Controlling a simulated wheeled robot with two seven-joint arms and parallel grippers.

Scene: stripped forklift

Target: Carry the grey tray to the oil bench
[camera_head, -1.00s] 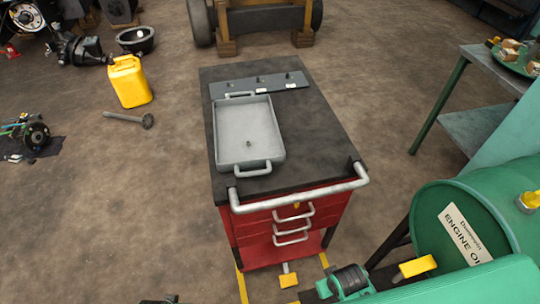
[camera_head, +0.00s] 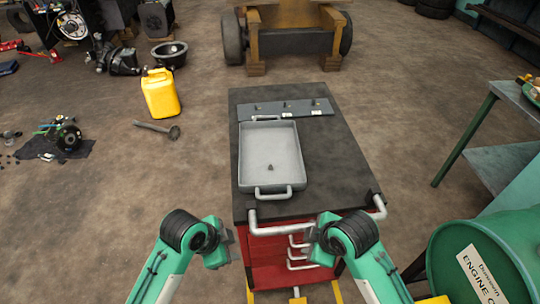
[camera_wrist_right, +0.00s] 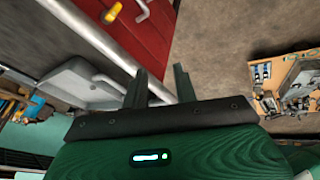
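The grey tray (camera_head: 271,148) lies flat on the dark top of the red tool cart (camera_head: 325,150), with one handle facing me and one at the far end. A small dark piece (camera_head: 270,168) lies in it. My left gripper (camera_head: 228,252) and right gripper (camera_head: 316,240) are in front of the cart's near edge, apart from the tray. In the right wrist view the right gripper's fingers (camera_wrist_right: 160,86) are apart with nothing between them, and the tray (camera_wrist_right: 80,82) shows at the left. The left gripper's fingers are too unclear to judge.
A grey strip (camera_head: 286,108) lies behind the tray. A white rail (camera_head: 310,225) runs along the cart's near edge. A green engine oil drum (camera_head: 495,255) stands at the lower right, below a metal bench (camera_head: 515,95). A yellow can (camera_head: 161,93) stands on the floor at the left.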

